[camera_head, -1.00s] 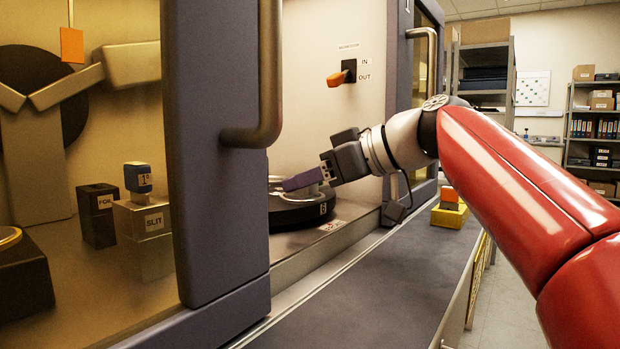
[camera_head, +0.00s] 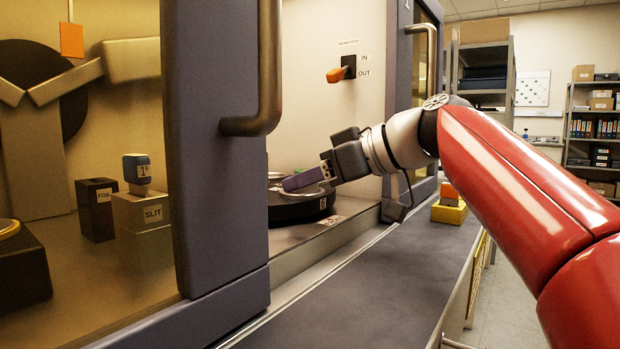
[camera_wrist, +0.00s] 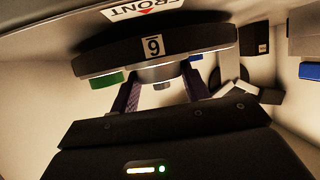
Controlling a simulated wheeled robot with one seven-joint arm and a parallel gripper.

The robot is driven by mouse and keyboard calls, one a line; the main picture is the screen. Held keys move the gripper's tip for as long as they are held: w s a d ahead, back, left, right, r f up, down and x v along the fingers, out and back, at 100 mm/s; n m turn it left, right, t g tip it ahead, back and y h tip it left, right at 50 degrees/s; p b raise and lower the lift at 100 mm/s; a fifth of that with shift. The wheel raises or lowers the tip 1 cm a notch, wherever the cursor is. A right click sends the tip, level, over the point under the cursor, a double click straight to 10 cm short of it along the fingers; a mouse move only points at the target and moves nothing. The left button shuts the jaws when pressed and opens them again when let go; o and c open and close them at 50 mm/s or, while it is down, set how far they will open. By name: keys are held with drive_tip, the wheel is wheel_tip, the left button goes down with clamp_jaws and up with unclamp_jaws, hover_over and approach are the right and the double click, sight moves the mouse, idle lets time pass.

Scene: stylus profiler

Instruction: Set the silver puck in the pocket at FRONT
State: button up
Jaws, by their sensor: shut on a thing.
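My gripper (camera_head: 300,180) reaches from the right over the near part of a dark round turntable (camera_head: 300,208) inside the cabinet. In the wrist view, which looks upside down, its two purple fingers (camera_wrist: 160,84) are shut on the silver puck (camera_wrist: 160,72). The puck is at the turntable's top, behind the rim marked 6 (camera_wrist: 200,40); whether it touches the pocket floor cannot be seen. The FRONT label (camera_wrist: 147,9) lies by that rim. In the head view the fingers mostly hide the puck.
A green piece (camera_wrist: 108,79) is on the turntable beside the puck. The cabinet door with its bar handle (camera_head: 268,70) stands left of my gripper. An orange switch (camera_head: 340,74) is on the back wall.

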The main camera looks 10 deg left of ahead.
idle(0.4)
drive_tip(key=shift+r+p, duration=0.75)
drive_tip(key=shift+r, duration=0.05)
drive_tip(key=o, duration=0.6)
drive_tip(key=c, duration=0.6)
drive_tip(key=shift+d, duration=0.1)
